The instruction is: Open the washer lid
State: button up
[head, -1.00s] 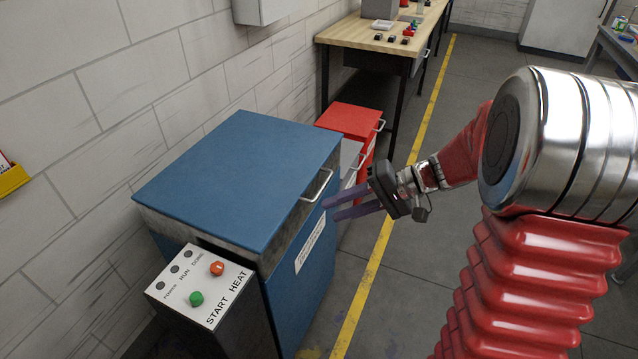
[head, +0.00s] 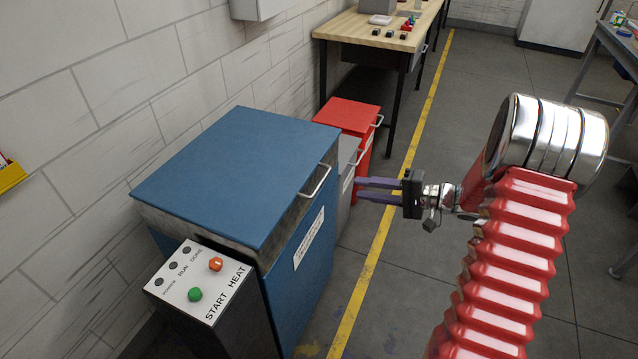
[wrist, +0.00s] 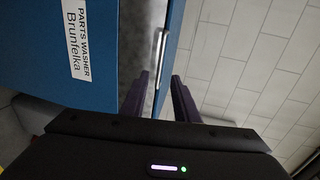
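The parts washer (head: 315,270) is a blue box at the left, with a white label on its front. Its blue lid (head: 235,165) lies flat and shut on top. A metal bar handle (head: 318,183) sits on the lid's front edge. My gripper (head: 358,189) is to the right of the handle, apart from it, with two purple fingers spread and nothing between them in the head view. In the wrist view the handle (wrist: 160,58) lines up with the gap between the fingertips (wrist: 160,84). The washer label (wrist: 77,50) shows at the left.
A control box (head: 205,285) with green and orange buttons stands at the washer's near side. A red cabinet (head: 350,117) stands just behind the washer. A wooden workbench (head: 350,30) is farther back. The floor (head: 420,290) right of the washer is clear.

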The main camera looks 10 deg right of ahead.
aim_at(321, 181)
jog(key=shift+w+a, duration=0.1)
jog(key=x, duration=1.3)
jog(key=shift+w+a, duration=0.15)
jog(key=shift+a, duration=0.1)
jog(key=shift+c, duration=0.3)
jog(key=shift+f, duration=0.1)
grip_shut()
